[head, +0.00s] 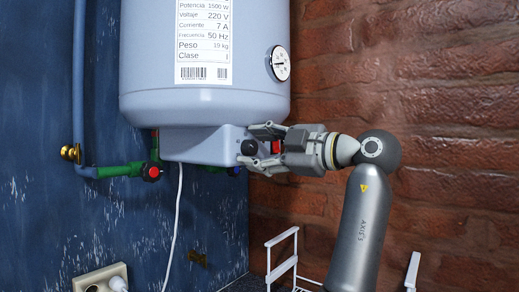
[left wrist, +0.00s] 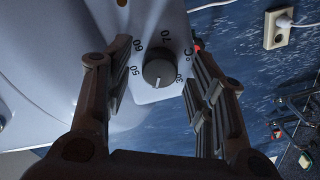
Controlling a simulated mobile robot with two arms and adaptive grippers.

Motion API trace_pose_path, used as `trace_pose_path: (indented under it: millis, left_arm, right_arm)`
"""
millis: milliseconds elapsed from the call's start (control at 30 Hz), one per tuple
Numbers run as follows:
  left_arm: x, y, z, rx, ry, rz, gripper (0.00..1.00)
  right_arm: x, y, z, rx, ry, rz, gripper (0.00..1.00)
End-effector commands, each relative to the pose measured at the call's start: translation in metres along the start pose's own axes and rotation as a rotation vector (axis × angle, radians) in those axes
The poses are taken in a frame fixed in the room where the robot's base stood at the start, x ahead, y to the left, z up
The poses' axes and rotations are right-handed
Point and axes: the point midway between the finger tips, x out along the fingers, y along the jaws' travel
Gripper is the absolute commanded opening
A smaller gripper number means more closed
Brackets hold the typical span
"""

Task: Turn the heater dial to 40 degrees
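The heater dial (head: 249,147) is a round black knob on the grey-white box under the water heater (head: 205,60). In the left wrist view the dial (left wrist: 158,69) has a pale mark on its near edge, with the numbers 30, 50, 60, 70 and °C printed around it; no 40 is visible there. My left gripper (head: 246,146) is open, with one finger above and one below the dial in the head view. In the left wrist view its fingers (left wrist: 157,78) stand either side of the dial, with gaps to it. My right gripper is not in view.
A round gauge (head: 280,63) is on the heater's right side. A red valve handle (head: 152,172) on green pipes and a hanging white cable (head: 174,225) are left of the gripper. A white wire rack (head: 282,258) stands below, and the brick wall (head: 440,110) is at right.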

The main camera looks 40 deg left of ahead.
Motion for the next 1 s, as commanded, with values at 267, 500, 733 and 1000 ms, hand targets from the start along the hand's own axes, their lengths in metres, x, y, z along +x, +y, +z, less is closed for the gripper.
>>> trace_pose_path:
  millis: [267,500,733,1000]
  left_arm:
    - [-0.002,0.000,0.000,0.001,-0.001,0.001,0.51]
    - [-0.034,0.001,0.001,0.002,-0.003,0.003,0.51]
    - [-0.084,0.001,0.000,0.001,-0.002,0.003,0.51]
    - [-0.117,0.000,0.000,0.000,0.000,0.000,0.51]
  right_arm:
    - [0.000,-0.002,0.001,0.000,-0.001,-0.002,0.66]
    - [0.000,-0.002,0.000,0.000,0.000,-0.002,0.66]
    - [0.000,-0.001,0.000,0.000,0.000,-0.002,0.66]
    - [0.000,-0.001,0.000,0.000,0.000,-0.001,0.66]
